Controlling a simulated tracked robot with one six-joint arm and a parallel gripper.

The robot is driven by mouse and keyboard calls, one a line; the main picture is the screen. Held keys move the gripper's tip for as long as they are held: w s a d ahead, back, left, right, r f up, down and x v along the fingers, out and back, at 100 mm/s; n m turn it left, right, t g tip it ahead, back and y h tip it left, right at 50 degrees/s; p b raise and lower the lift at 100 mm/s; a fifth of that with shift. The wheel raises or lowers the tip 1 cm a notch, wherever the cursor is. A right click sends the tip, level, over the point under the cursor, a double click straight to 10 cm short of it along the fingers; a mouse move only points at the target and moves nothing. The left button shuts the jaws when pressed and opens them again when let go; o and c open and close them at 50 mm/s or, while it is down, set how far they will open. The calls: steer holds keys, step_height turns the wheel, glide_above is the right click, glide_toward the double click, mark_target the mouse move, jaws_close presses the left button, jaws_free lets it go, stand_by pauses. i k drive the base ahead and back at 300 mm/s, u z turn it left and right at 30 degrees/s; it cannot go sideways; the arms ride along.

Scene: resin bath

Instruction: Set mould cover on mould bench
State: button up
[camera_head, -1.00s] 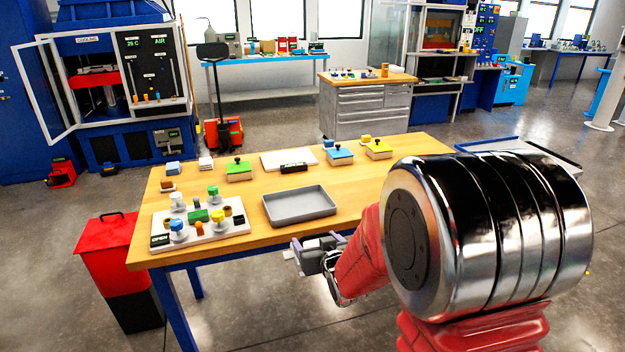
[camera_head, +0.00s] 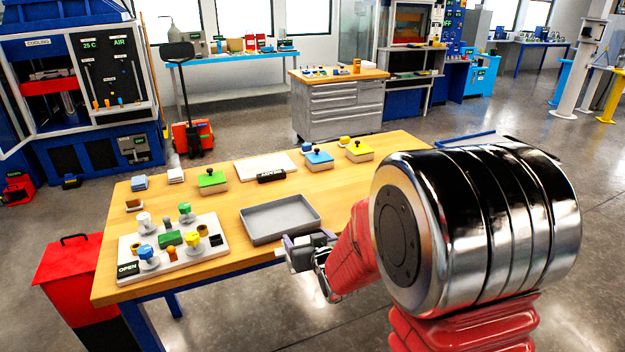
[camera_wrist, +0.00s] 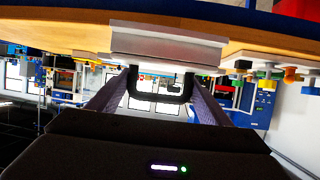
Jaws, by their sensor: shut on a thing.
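My gripper (camera_head: 296,250) is low at the front edge of the wooden-topped bench (camera_head: 350,188), just in front of the grey tray (camera_head: 258,232). In the upside-down wrist view, my fingers (camera_wrist: 160,88) close on the two sides of a black U-shaped handle (camera_wrist: 160,98). A grey flanged block (camera_wrist: 165,45) lines up right beyond the handle. It looks like the body of the held mould cover, but I cannot rule out the tray behind. The head view hardly shows the held thing. No label in view clearly names the mould bench.
On the bench are a white board (camera_head: 205,258) with coloured knobs, a white plate (camera_head: 262,166), and green (camera_head: 212,180), blue (camera_head: 319,158) and yellow (camera_head: 358,150) knobbed blocks. A red bin (camera_head: 75,280) stands at the left. The bench's right side is clear.

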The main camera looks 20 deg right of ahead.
mark_target(350, 199)
steer(key=z, duration=0.1)
steer(key=i, duration=1.4)
steer(key=u, duration=0.25)
